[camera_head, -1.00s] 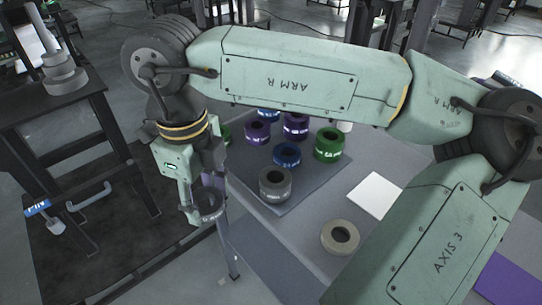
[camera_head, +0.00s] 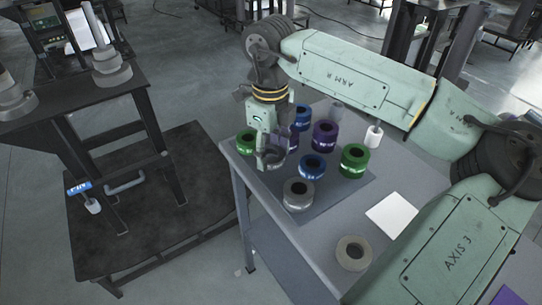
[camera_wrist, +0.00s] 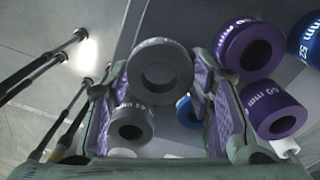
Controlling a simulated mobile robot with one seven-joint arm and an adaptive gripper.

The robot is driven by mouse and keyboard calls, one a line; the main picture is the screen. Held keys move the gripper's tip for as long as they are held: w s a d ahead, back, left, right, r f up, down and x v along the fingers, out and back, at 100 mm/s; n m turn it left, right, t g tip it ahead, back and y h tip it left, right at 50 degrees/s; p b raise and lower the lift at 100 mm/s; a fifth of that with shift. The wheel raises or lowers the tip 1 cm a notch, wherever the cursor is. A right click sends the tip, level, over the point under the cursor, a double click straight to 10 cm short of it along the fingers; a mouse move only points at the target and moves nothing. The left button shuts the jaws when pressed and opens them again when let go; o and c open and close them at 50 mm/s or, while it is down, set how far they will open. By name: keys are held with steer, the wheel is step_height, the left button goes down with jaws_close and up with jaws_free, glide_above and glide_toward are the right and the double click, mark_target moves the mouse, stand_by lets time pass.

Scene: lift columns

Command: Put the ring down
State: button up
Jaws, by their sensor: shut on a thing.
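My gripper (camera_head: 270,151) is shut on a dark grey ring (camera_head: 271,161), seen at the left part of the table in the head view. In the wrist view the held ring (camera_wrist: 161,70) sits between the two purple-padded fingers. A dark mat (camera_head: 330,198) on the grey table (camera_head: 391,171) carries several rings. A grey ring (camera_head: 298,194) stands at its near edge, a blue ring (camera_head: 312,168) right of my gripper, a green ring (camera_head: 246,142) left of it. My gripper partly hides a purple ring behind it. The gap under the held ring cannot be told.
A green ring (camera_head: 354,161) and a purple ring (camera_head: 324,136) stand farther right on the mat. A dark stand (camera_head: 75,113) is at left.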

mark_target(271, 172)
step_height(271, 172, down, 3)
steer(key=shift+r+p, duration=0.15)
steer(key=shift+p, duration=0.5)
steer(key=shift+f, duration=0.4)
steer(key=shift+f, duration=0.2)
steer(key=o, duration=1.2)
steer(key=shift+r, duration=0.1)
steer(key=shift+r, duration=0.2)
steer(key=shift+w+r, duration=0.1)
steer(key=shift+r, duration=0.25)
step_height(271, 172, up, 11)
steer(key=b, duration=0.2)
steer(key=shift+b, duration=0.35)
